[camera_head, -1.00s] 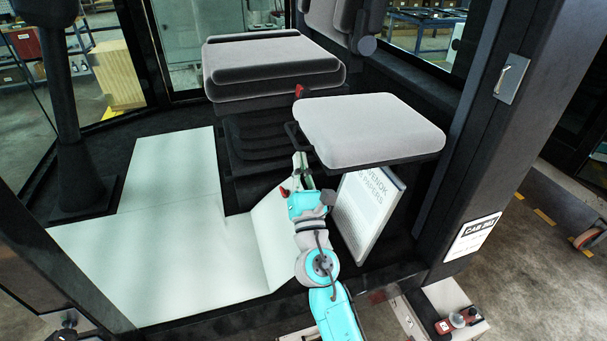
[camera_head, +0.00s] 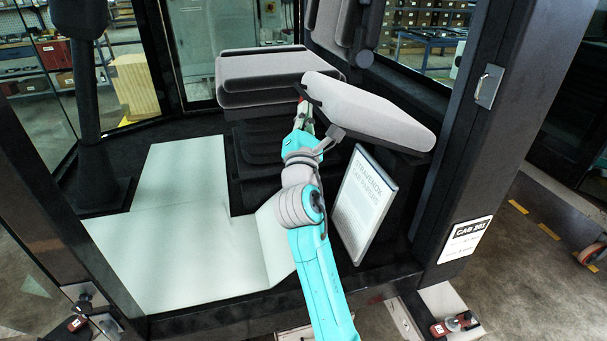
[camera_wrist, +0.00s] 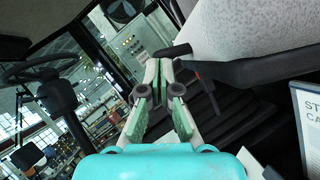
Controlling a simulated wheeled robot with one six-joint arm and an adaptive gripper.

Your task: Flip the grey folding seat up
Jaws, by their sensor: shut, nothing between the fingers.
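The grey folding seat (camera_head: 375,112) is at the right of the cab in the head view. It is tilted, with its left edge raised and its right side lower. It also fills the upper right of the wrist view (camera_wrist: 245,28). My gripper (camera_head: 304,112) is at the seat's raised left edge, with its fingers pointing up. In the wrist view my gripper (camera_wrist: 158,75) is shut and empty, its tips close to a dark bar at the seat's edge. I cannot tell whether they touch.
A larger grey driver's seat (camera_head: 265,68) stands just left and behind. A white printed board (camera_head: 362,202) leans under the folding seat. A dark cab post (camera_head: 475,120) rises on the right. The pale floor mat (camera_head: 175,220) at left is clear.

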